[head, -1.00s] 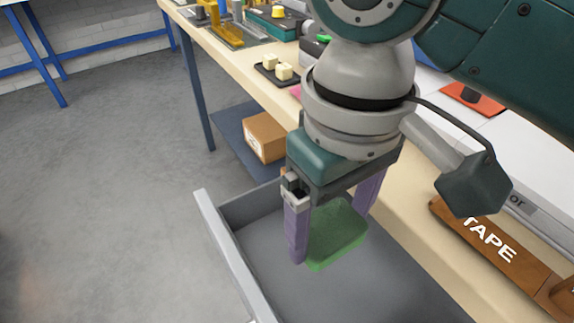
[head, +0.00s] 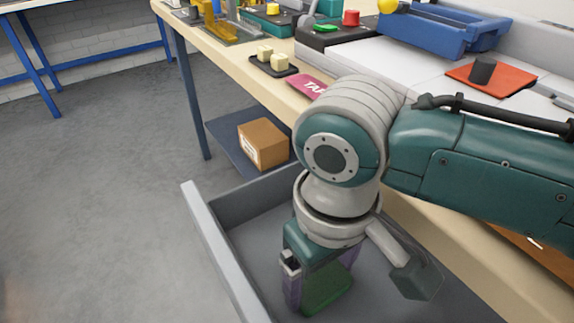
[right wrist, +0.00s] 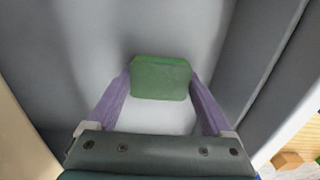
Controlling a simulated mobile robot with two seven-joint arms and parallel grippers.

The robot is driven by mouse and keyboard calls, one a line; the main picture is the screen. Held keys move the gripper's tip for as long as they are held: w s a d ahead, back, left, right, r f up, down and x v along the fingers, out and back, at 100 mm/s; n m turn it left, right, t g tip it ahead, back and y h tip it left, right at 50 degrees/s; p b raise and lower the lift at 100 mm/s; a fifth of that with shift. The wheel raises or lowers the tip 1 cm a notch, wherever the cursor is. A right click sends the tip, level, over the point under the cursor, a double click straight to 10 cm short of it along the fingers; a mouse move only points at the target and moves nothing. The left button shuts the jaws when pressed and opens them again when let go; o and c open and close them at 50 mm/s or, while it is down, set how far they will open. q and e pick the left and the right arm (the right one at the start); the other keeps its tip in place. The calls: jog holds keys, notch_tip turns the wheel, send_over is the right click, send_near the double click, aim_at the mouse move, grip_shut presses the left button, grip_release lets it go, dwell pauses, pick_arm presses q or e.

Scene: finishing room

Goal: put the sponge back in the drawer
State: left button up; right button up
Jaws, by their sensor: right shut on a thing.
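The green sponge (head: 327,288) is between the purple fingers of my right gripper (head: 322,288), inside the open grey drawer (head: 238,204). In the right wrist view the sponge (right wrist: 161,78) sits between both fingertips of the right gripper (right wrist: 160,85), with the grey drawer floor (right wrist: 215,25) behind it. The gripper is shut on the sponge and points down into the drawer. I cannot tell whether the sponge touches the drawer floor. My left gripper is not in view.
The wooden bench top (head: 440,235) runs beside the drawer. A cardboard box (head: 263,143) sits on the lower shelf. The floor at left is clear.

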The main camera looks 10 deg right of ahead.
aim_at(320, 279)
jog(key=shift+f, duration=0.1)
jog(key=o, duration=1)
jog(key=shift+c, duration=0.2)
notch_tip(320, 279, up, 12)
jog(key=p, duration=0.5)
